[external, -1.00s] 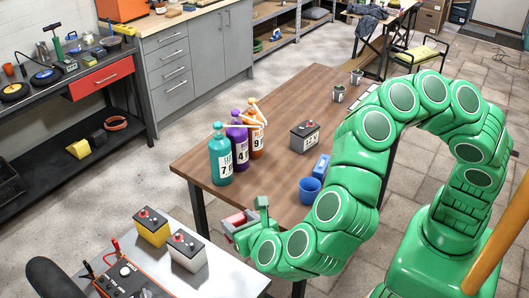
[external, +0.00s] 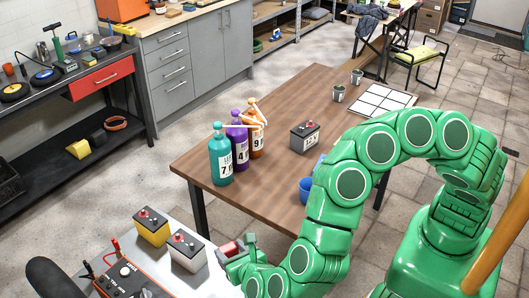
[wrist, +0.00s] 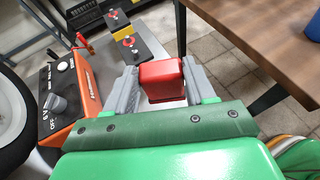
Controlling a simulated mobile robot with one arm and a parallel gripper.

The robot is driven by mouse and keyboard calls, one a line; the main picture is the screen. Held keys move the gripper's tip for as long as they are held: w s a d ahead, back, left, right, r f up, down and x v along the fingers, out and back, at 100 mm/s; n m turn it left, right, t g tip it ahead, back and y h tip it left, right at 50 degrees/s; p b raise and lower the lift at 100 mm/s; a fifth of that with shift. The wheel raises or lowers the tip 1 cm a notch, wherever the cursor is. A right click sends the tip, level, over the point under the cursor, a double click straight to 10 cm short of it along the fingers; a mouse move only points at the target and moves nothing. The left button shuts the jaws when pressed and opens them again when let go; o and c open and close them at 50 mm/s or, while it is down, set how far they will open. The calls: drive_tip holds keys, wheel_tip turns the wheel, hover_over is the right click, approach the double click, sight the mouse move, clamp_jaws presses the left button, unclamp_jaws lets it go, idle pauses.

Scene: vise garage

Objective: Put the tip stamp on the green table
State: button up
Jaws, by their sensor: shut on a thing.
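My gripper (external: 234,252) is shut on a red block-like thing (wrist: 161,80), which sits between its two grey fingers in the wrist view. The red thing also shows small in the external view (external: 231,247). Whether it is the tip stamp I cannot tell. It is held near the right edge of the light grey table (external: 207,277), just right of the white battery. No table with a green top is clear in these frames. A brown wooden table (external: 275,120) stands behind my gripper.
The grey table holds a yellow battery (external: 150,228), a white battery (external: 187,251) and an orange charger (external: 125,280). On the wooden table stand several bottles, a dark battery (external: 304,137), a blue cup (external: 308,189) and a white gridded board (external: 382,101). Its middle is clear.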

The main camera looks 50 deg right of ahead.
drive_tip(key=shift+w+a+f, duration=1.2)
drive_tip(key=shift+w+f, duration=0.25)
drive_tip(key=shift+f, duration=0.5)
drive_tip(key=shift+w+a+f, duration=1.25)
drive_tip(key=shift+w+f, duration=0.25)
drive_tip(key=shift+f, duration=0.5)
drive_tip(key=shift+w+a+f, duration=1.2)
drive_tip(key=shift+w+f, duration=0.25)
drive_tip(key=shift+f, duration=0.5)
drive_tip(key=shift+f, duration=0.15)
drive_tip(key=o, duration=1)
drive_tip(key=shift+o, duration=0.2)
drive_tip(key=shift+r, duration=0.2)
drive_tip(key=v, duration=1.2)
drive_tip(key=shift+w, duration=0.1)
